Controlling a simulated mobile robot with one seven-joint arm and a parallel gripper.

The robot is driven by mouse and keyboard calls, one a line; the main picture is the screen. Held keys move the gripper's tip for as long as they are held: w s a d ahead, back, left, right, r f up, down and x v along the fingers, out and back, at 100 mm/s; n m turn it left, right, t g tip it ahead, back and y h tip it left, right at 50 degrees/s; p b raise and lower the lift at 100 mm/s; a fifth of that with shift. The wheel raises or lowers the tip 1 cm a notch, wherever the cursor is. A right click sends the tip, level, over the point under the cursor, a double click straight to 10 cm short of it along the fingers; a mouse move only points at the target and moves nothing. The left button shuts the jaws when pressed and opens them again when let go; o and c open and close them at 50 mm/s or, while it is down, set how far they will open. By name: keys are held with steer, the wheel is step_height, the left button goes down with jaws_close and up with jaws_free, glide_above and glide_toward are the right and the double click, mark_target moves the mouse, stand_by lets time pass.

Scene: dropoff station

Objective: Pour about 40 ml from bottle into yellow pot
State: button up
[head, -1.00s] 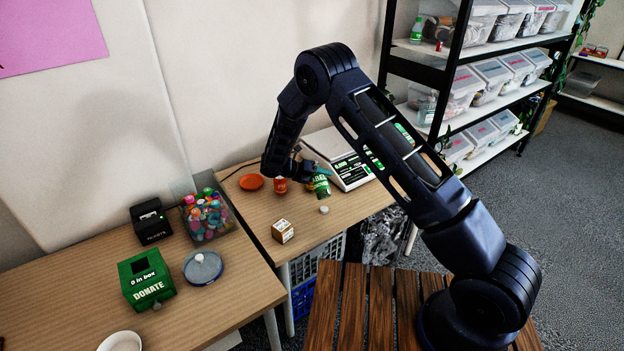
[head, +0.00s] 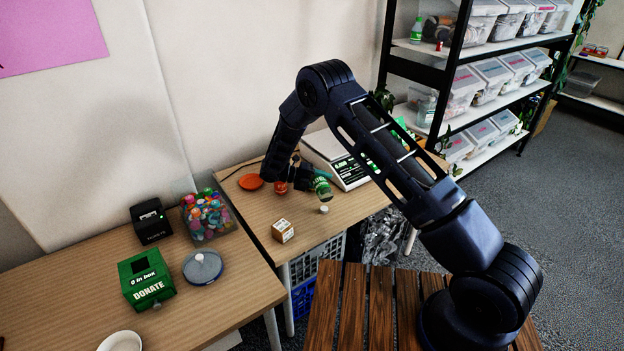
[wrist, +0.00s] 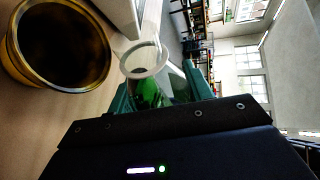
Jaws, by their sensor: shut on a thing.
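My gripper (head: 312,178) is shut on a green bottle (head: 324,190) above the wooden table. In the wrist view the bottle (wrist: 148,95) lies between my teal fingers (wrist: 165,92). Its pale ring-shaped mouth (wrist: 143,73) faces out from the fingers, and the bottle looks strongly tilted. A pot with a yellow rim (wrist: 107,70) and dark inside is close beside the mouth in the wrist view; no stream shows. In the head view an orange-red pot (head: 280,188) stands left of my gripper; I cannot tell whether it is the same pot.
A scale (head: 338,160) stands behind the bottle. A white cap (head: 323,210) and a small box (head: 283,231) are on the table in front. An orange dish (head: 251,182) lies at left. A bin of colourful items (head: 206,215) and a green donation box (head: 146,280) stand farther left.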

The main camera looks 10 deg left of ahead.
steer(key=shift+r+n+g+h, duration=0.3)
steer(key=shift+r+n+h, duration=0.1)
steer(key=shift+r+n, duration=0.35)
stand_by(0.9)
steer(key=shift+s, duration=0.3)
steer(key=shift+s+d, duration=0.35)
steer(key=shift+s, duration=0.1)
stand_by(0.4)
steer(key=shift+r+n, duration=0.2)
steer(key=shift+n, duration=0.15)
stand_by(1.5)
steer(key=f+m, duration=0.1)
steer(key=f+m+y, duration=0.1)
steer(key=shift+s+d+f+m+t, duration=0.1)
steer(key=shift+s+d+m+t, duration=0.1)
steer(key=shift+m+t, duration=0.15)
steer(key=shift+w+a+r+m, duration=0.1)
steer(key=shift+r+m, duration=0.1)
steer(key=shift+m, duration=0.05)
steer(key=shift+r+t, duration=0.1)
steer(key=shift+t, duration=0.15)
stand_by(1.6)
